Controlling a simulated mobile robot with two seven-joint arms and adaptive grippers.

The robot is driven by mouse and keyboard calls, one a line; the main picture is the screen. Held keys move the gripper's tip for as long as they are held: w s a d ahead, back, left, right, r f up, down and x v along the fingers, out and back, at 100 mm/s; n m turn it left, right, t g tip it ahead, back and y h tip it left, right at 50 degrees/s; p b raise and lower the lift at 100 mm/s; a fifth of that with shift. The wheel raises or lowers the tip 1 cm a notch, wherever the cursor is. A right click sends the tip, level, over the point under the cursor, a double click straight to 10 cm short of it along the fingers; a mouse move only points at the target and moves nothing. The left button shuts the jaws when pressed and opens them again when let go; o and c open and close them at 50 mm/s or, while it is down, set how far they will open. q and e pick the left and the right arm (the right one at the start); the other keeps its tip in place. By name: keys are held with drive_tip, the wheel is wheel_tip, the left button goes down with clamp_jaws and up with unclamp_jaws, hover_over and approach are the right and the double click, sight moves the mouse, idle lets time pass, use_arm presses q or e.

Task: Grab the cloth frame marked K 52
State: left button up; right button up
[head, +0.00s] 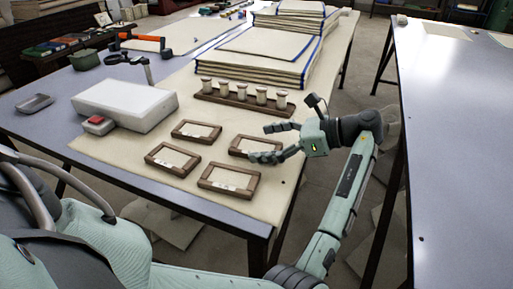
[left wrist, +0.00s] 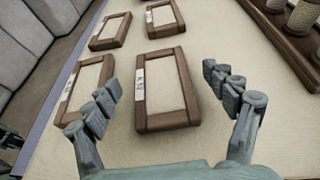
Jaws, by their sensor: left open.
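One frame (head: 242,147) is under my open, empty left gripper (head: 260,143). In the left wrist view this frame (left wrist: 167,88) lies between the two spread fingers (left wrist: 160,80), its near end towards the palm. I cannot tell how high the fingers are above it. Another frame (head: 229,179) lies nearer the front edge; in the left wrist view the left finger partly covers it (left wrist: 66,100). Two more frames (head: 196,130) (head: 172,159) lie to the left.
A wooden rack of spools (head: 243,102) stands behind the frames. A grey-white block (head: 125,103) and a red-topped box (head: 98,124) stand left. Stacked cloth boards (head: 265,55) are at the back. A second table (head: 460,150) stands right, past a gap.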

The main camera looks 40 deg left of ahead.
sight(249, 144)
use_arm(q)
drive_tip(key=x, duration=0.3)
drive_tip(key=c, duration=1.2)
